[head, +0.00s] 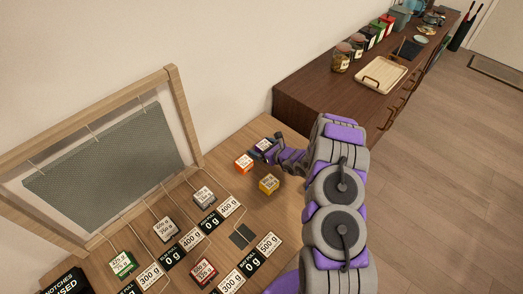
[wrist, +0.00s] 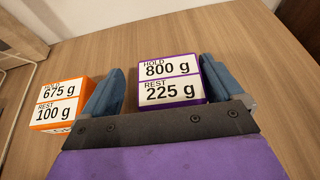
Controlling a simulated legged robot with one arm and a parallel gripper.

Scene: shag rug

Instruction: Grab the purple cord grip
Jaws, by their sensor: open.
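The purple cord grip is a small block with a purple edge and white labels reading "HOLD 800 g" and "REST 225 g". In the wrist view the purple cord grip (wrist: 171,80) sits on the wooden table between the two blue fingers of my gripper (wrist: 158,85). The fingers are open, with a visible gap at the left finger; the right finger is close to the block's side, and I cannot tell if it touches. In the head view the purple cord grip (head: 263,145) is partly hidden by my gripper (head: 272,150) at the table's back part.
An orange block (wrist: 60,103) stands just left of my gripper; it also shows in the head view (head: 243,163). A yellow block (head: 269,184) is nearer. Other labelled blocks on cords and a framed mesh panel (head: 108,155) are left. A dark sideboard (head: 310,100) stands behind.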

